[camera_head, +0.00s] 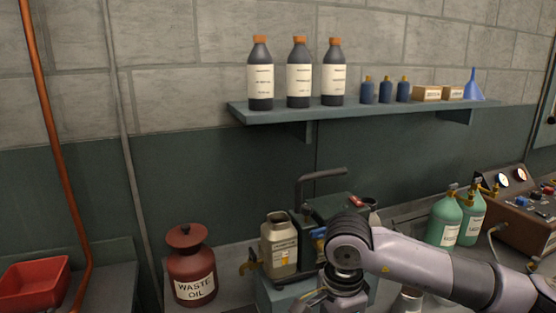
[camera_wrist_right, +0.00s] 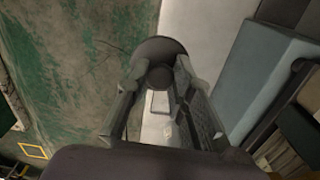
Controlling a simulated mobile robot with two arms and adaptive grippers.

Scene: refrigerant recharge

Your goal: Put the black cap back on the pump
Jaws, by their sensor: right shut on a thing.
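The pump (camera_head: 330,206) is a dark green machine with a bent black handle, standing on the bench in the head view. My right arm covers part of its front and right side. My right gripper (camera_wrist_right: 157,80) is shut on a dark round piece, which looks like the black cap (camera_wrist_right: 160,50), held between its fingertips in the wrist view. In the head view the right wrist hangs low in front of the pump, and its fingers are mostly cut off at the bottom edge. The pump's opening cannot be made out clearly. My left gripper is not in view.
A beige bottle (camera_head: 279,246) stands left of the pump. A red waste oil can (camera_head: 191,268) is farther left, with a red tray (camera_head: 35,283) beyond. Green gas cylinders (camera_head: 445,220) and a gauge box (camera_head: 525,205) stand right. A shelf (camera_head: 360,112) holds bottles above.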

